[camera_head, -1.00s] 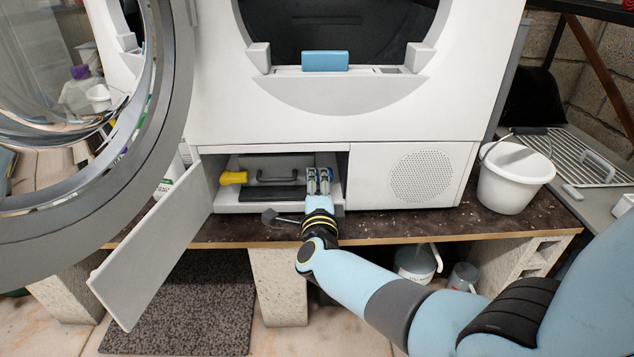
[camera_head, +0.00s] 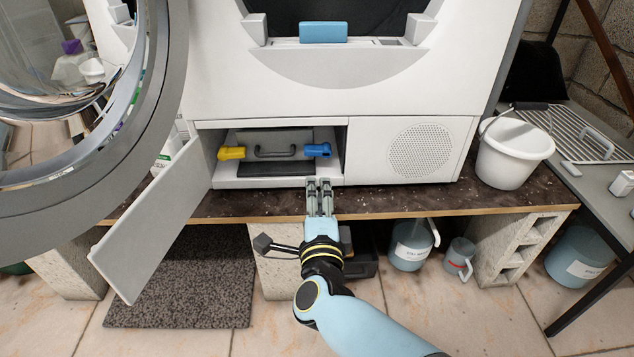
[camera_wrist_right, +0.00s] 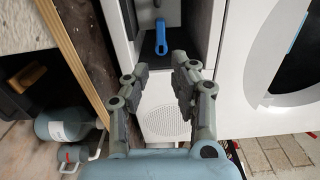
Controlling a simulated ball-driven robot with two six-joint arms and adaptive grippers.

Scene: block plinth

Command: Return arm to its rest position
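My right gripper (camera_head: 320,197) is in front of the open compartment at the bottom of the white machine, over the dark counter's front edge. In the right wrist view its fingers (camera_wrist_right: 160,72) are spread apart with nothing between them. Inside the compartment a blue lever (camera_head: 318,150) is on the right and a yellow lever (camera_head: 232,153) on the left, with a dark handled panel (camera_head: 275,151) between them. The blue lever also shows in the right wrist view (camera_wrist_right: 161,38), beyond the fingertips and apart from them. My left gripper is not in view.
The compartment's flap (camera_head: 150,225) hangs open at the left. The round door (camera_head: 165,110) stands open above it. A white bucket (camera_head: 513,155) stands on the counter at the right. Jugs (camera_head: 412,245) stand under the counter. The floor in front holds a dark mat (camera_head: 185,280).

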